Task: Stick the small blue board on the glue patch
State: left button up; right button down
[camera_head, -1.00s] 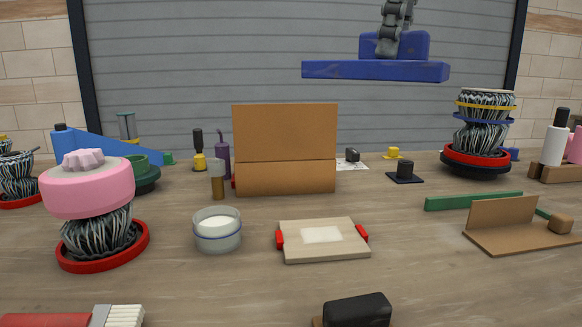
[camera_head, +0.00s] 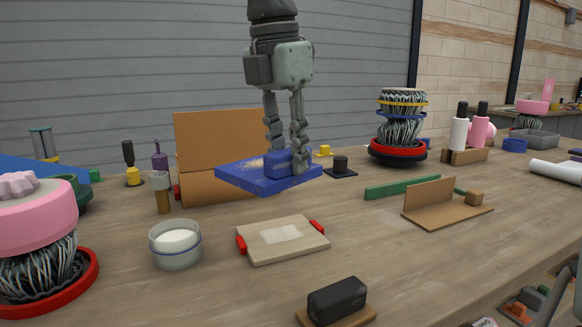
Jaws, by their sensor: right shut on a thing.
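My right gripper (camera_head: 287,162) comes down from the top of the picture and is shut on the handle block of the small blue board (camera_head: 240,178). The board is held tilted in the air, in front of the brown box. A pale speckled patch shows on the board's upper left. The glue patch (camera_head: 281,235) is a whitish rectangle on a beige board with red end clips (camera_head: 262,250), lying on the table in front of and below the blue board. The two are apart. My left gripper is not in view.
An open brown box (camera_head: 215,135) stands behind the blue board. A glass jar of white stuff (camera_head: 176,245) is left of the glue board. A black-topped block (camera_head: 337,300) lies in front. A brown stand (camera_head: 445,208) and green bar (camera_head: 402,188) lie right.

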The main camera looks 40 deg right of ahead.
aim_at(291, 186)
jog(key=f+m, duration=0.2)
jog(key=m, duration=0.1)
jog(key=shift+d+f, duration=0.1)
jog(key=shift+d, duration=0.1)
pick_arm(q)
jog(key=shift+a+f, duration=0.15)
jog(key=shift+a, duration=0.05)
pick_arm(e)
jog(key=shift+f+m+g, duration=0.3)
jog(key=shift+m, duration=0.5)
jog(key=shift+b, duration=0.35)
jog(key=shift+f+b, duration=0.55)
jog(key=shift+f, duration=0.15)
jog(key=shift+f+b, duration=0.65)
jog(key=shift+f, duration=0.1)
jog(key=shift+s+f+b, duration=0.1)
jog(key=shift+f+b, duration=0.45)
jog(key=shift+f, duration=0.05)
notch_tip(291, 186, down, 2)
jog(key=shift+f+b, duration=0.2)
jog(key=shift+b, duration=0.9)
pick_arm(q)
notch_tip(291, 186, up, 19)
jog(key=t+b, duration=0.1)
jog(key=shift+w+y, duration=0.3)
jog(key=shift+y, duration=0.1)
pick_arm(e)
jog(key=shift+f, duration=0.85)
